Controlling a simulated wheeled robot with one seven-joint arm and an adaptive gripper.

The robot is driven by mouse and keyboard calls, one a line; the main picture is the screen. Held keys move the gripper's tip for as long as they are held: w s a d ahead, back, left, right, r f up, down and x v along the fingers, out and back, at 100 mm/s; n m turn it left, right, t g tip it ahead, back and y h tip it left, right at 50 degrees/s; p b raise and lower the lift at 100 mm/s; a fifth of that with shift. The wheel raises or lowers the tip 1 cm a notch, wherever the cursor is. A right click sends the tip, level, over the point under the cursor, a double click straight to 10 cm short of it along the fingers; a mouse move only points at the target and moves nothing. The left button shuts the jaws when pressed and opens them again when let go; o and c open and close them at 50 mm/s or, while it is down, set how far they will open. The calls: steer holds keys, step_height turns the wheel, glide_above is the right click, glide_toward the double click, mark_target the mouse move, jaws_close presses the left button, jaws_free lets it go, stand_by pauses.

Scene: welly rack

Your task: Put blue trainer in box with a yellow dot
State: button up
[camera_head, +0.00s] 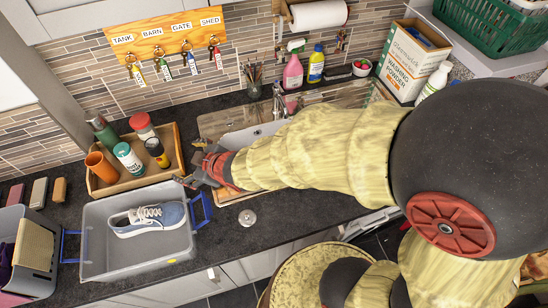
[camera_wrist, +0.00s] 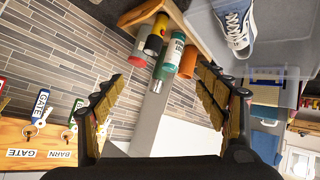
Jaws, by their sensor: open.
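The blue trainer (camera_head: 148,218), with white laces and sole, lies inside a grey tub (camera_head: 98,262) with blue handles on the dark worktop at the left. The trainer also shows at the top right of the wrist view (camera_wrist: 238,28), partly cut off. My gripper (camera_head: 192,170) is above the worktop by the sink, up and right of the tub. In the wrist view my gripper (camera_wrist: 157,80) has its fingers wide apart with nothing held between them.
A wooden tray (camera_head: 176,174) of bottles and pots stands behind the tub. A grey crate (camera_head: 38,278) is at the far left. The sink (camera_head: 240,136) lies behind my arm. A metal plug (camera_head: 247,218) sits on the worktop. Tagged keys hang from a wall board (camera_head: 150,40).

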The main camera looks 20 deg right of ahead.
steer(key=s+d+r+m+h, duration=0.25)
steer(key=d+r, duration=0.25)
steer(key=d, duration=0.3)
steer(key=s+d+r+m+h, duration=0.2)
steer(key=d+r+m, duration=0.2)
steer(key=d, duration=0.4)
steer(key=s+d+r+m+g, duration=0.1)
steer(key=s+d+r+m, duration=0.1)
steer(key=s, duration=0.5)
steer(key=s+d+r+m+g, duration=0.2)
steer(key=s+d+r, duration=0.1)
steer(key=s, duration=0.5)
steer(key=shift+s+d+h, duration=0.2)
steer(key=shift+d+h, duration=0.25)
steer(key=shift+d, duration=0.1)
step_height(320, 180, down, 16)
steer(key=b, duration=1.5)
steer(key=shift+r+b, duration=0.2)
steer(key=shift+b, duration=0.2)
